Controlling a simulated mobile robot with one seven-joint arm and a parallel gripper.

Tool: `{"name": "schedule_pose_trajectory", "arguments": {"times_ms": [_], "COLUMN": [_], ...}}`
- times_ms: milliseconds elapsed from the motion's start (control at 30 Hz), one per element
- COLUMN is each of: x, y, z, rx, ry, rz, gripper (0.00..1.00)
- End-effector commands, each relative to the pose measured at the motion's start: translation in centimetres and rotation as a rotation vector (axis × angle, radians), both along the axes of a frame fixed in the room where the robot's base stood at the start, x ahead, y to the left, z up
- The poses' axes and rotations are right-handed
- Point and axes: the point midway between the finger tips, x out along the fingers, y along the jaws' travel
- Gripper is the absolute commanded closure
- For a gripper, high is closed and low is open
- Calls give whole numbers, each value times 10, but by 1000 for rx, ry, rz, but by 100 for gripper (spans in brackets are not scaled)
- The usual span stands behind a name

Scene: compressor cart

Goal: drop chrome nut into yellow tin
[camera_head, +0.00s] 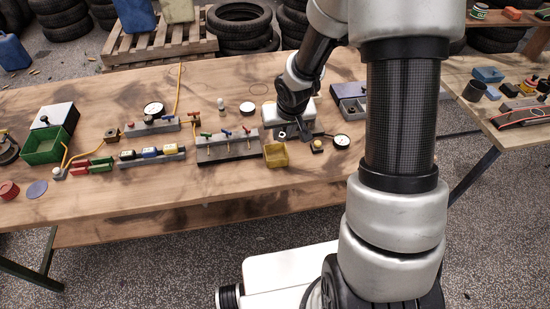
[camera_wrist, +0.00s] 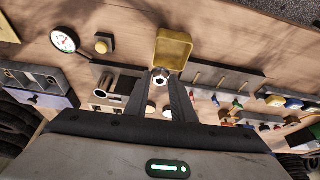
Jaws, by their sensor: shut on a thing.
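The chrome nut (camera_wrist: 158,82) is pinched between the two fingertips of my gripper (camera_wrist: 160,77) in the wrist view, its hole facing the camera. In the head view, the nut (camera_head: 282,134) shows as a small bright spot at my gripper (camera_head: 285,132). The yellow tin (camera_head: 275,158) is a small open square box on the wooden bench, just in front of my gripper. In the wrist view, the tin (camera_wrist: 174,48) lies just beyond the fingertips, and the nut appears apart from it. I cannot tell the nut's exact height.
A grey valve block (camera_head: 228,150) with upright levers stands left of the tin. A brass-coloured knob (camera_head: 317,147) and a round gauge (camera_head: 341,141) are to its right. A green bin (camera_head: 43,147) stands at far left. The bench front (camera_head: 205,185) is clear.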

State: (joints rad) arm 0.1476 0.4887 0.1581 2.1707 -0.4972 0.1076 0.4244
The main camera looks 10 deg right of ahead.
Motion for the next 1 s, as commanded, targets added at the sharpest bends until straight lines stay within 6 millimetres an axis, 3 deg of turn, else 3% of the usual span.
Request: {"name": "schedule_pose_trajectory", "arguments": {"times_ms": [33, 67, 167, 567, 667, 1000], "x": [0, 0, 0, -2, -8, -39], "y": [0, 0, 0, -1, -1, -3], "z": [0, 0, 0, 9, 24, 102], "rx": [0, 0, 0, 2, 1, -1], "ry": [0, 0, 0, -2, -3, -4], "rz": [0, 0, -1, -4, -2, -4], "gripper": [99, 73, 56, 56, 56, 56]}}
